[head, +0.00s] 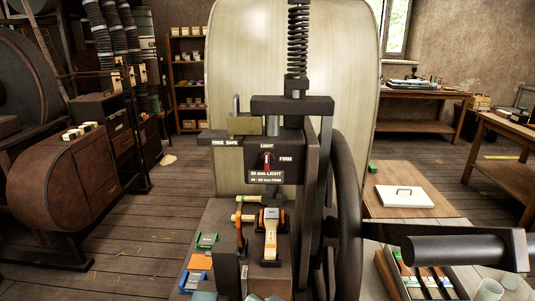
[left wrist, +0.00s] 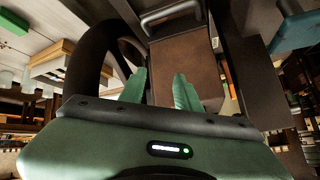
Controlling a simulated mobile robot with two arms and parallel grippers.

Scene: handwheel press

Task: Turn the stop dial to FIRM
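The stop dial (head: 267,161) is on the dark front plate of the press (head: 292,106), in the middle of the head view. Its red pointer stands upright, toward the word LIGHT above it. The word FIRM is to its right, and a small label plate (head: 267,177) sits below. My left gripper (left wrist: 160,88) shows in the left wrist view with its two green fingers apart and nothing visible between them. A brown panel lies beyond the fingers. The dial cannot be made out in that view. My right gripper is not in view.
A FREE/SAFE bar (head: 227,141) with a brass padlock (head: 243,124) sits left of the dial. The large handwheel (head: 346,205) and its handle (head: 455,249) stand at right. Coloured blocks and an orange-and-cream piece (head: 270,235) are below the dial. A tray with strips (head: 425,280) is lower right.

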